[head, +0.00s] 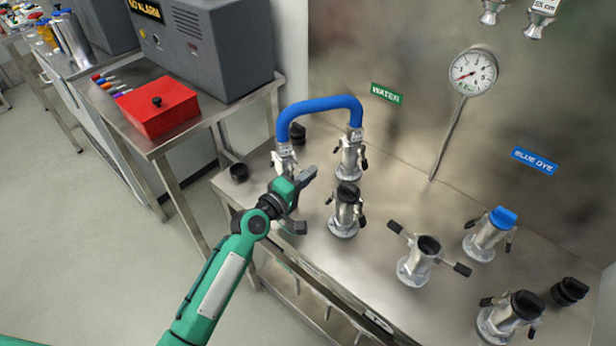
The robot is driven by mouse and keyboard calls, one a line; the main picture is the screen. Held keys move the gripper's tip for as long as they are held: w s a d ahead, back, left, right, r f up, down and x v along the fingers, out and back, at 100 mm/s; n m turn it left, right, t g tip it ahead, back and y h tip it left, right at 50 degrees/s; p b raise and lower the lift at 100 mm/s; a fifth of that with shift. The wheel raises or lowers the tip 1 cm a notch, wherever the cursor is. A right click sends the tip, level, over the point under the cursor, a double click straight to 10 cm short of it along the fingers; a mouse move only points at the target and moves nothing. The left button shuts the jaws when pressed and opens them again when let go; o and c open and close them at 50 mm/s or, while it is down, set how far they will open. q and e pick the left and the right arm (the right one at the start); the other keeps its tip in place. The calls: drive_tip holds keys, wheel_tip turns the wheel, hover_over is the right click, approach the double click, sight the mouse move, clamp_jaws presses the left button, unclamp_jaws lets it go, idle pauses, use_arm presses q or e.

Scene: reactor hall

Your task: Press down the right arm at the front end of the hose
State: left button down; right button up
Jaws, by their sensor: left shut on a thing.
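The blue hose (320,104) forms an upside-down U over the steel bench. Its front end (284,158) is at the left, and its back end (350,158) sits on a silver port under the WATER label. A silver cam arm with a dark tip shows at the right of the back end. My right gripper is out of view.
A black-capped port (345,211) stands close to the right of my gripper. An open port (418,262) with spread arms, a blue-capped port (489,234) and another black-capped port (510,318) stand farther right. A red box (158,105) is on the side table.

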use_arm(q)
drive_tip(key=shift+f+m, duration=0.4)
drive_tip(key=shift+m, duration=0.1)
drive_tip(key=shift+w+a+f+m+b, duration=0.15)
drive_tip(key=shift+f+m+b, duration=0.25)
drive_tip(key=shift+m+b, duration=0.55)
drive_tip(key=shift+a+f+m+b, duration=0.1)
drive_tip(key=shift+f+m+b, duration=0.15)
drive_tip(key=shift+m, duration=0.35)
drive_tip(key=shift+a+f+m+b, duration=0.1)
drive_tip(key=shift+m+b, duration=0.1)
drive_tip(key=shift+m, duration=0.35)
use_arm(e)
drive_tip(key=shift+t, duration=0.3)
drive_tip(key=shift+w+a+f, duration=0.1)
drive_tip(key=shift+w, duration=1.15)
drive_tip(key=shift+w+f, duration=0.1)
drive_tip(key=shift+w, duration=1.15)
use_arm(q)
drive_tip(key=shift+w, duration=0.1)
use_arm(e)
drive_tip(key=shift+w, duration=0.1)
use_arm(q)
drive_tip(key=c, duration=1.5)
unclamp_jaws()
drive_tip(key=shift+c, duration=0.2)
